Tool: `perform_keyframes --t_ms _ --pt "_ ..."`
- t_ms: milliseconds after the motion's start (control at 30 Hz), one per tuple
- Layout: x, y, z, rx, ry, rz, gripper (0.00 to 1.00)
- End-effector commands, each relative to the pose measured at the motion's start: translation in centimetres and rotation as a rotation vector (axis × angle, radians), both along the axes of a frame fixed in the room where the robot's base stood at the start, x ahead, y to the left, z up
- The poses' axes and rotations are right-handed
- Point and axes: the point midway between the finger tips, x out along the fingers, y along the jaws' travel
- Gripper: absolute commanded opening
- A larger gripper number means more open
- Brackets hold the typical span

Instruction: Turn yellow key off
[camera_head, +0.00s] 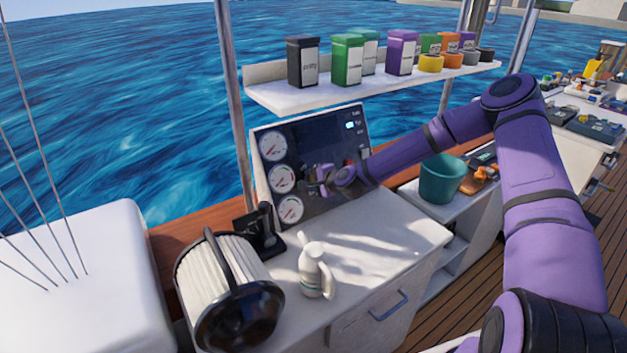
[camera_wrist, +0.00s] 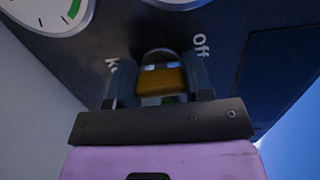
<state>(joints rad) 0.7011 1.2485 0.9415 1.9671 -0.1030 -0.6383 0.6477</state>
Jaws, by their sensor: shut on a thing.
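The yellow key (camera_wrist: 162,82) is in the wrist view, between the two fingers of my gripper (camera_wrist: 160,86). The gripper is shut on it. The key sits in a round lock on the dark gauge panel (camera_wrist: 100,45). The word "Off" (camera_wrist: 200,46) shows to the right of the lock, and another label, partly hidden, is to its left. In the head view, my gripper (camera_head: 318,181) is at the panel (camera_head: 345,150), to the right of the gauges, and the key is too small to make out there.
Three round gauges (camera_head: 282,178) line the panel's left side. A shelf (camera_head: 290,97) with several coloured tins hangs above. On the white counter (camera_head: 390,235) stand a white bottle (camera_head: 312,272), a black lever (camera_head: 265,232) and a large pleated filter (camera_head: 215,280). A teal bucket (camera_head: 441,182) stands to the right.

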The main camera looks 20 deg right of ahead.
Motion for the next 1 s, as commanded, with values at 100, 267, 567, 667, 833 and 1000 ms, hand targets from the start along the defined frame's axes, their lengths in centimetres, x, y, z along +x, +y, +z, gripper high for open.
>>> perform_keyframes --t_ms 100,267,567,667,833,1000 --pt "-0.03 -0.06 -0.04 -0.016 -0.004 0.007 0.23" --pt "-0.05 -0.07 -0.08 -0.025 -0.006 0.011 0.23" --pt "-0.05 -0.05 -0.1 -0.025 -0.006 0.012 0.49" --pt "-0.05 -0.04 -0.09 -0.024 -0.006 0.012 0.72" --pt "-0.03 -0.02 -0.06 -0.024 -0.006 0.012 0.72" --pt "-0.26 -0.15 0.09 -0.024 -0.006 0.012 0.72"
